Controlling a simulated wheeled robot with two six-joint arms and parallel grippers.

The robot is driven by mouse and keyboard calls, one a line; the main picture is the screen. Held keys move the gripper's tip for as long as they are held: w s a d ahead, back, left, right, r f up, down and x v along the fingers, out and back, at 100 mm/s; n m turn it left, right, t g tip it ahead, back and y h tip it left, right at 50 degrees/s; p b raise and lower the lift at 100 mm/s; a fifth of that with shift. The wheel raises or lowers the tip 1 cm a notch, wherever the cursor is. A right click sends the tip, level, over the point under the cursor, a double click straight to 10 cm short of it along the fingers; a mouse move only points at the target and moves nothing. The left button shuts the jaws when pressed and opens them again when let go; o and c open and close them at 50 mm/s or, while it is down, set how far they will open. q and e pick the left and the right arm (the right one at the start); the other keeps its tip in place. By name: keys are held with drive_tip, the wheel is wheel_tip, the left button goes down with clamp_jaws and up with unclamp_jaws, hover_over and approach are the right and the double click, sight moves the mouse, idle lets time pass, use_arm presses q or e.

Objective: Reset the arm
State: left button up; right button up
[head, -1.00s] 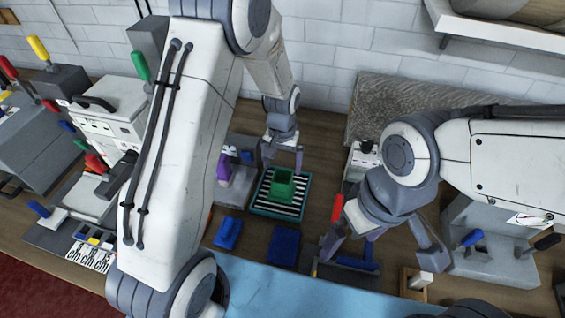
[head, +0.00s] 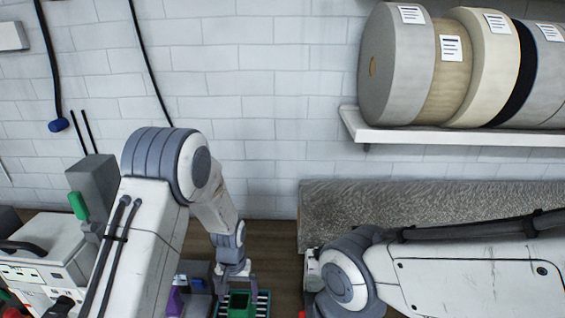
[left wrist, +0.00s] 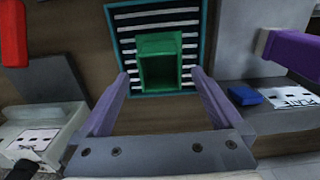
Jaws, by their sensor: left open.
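My left arm comes in from the left in the head view. Its gripper (head: 235,276) points down at the bottom edge, close to a green open box (head: 239,303). In the left wrist view the same gripper (left wrist: 158,88) has its two purple fingers wide apart with nothing between them. The green box (left wrist: 159,62) stands beyond the fingertips on a black-and-white striped mat with a teal rim (left wrist: 124,72). My right arm reaches in from the right in the head view. Its gripper is below the picture's edge.
A wall shelf (head: 450,134) with several large rolls (head: 398,65) is at the upper right. A grey rug piece (head: 440,203) leans against the brick wall. Machines with a green handle (head: 77,205) stand at the left. A purple-handled tool (left wrist: 292,50) is at right in the wrist view.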

sight(240, 305)
use_arm(q)
wheel_tip(240, 305, down, 7)
drive_tip(key=shift+r+p, duration=0.2)
drive_tip(key=shift+p, duration=0.9)
drive_tip(key=shift+f, duration=0.3)
drive_tip(key=shift+w+r+b, duration=0.1)
drive_tip(key=shift+r+b, duration=0.2)
drive_tip(key=shift+r, duration=0.8)
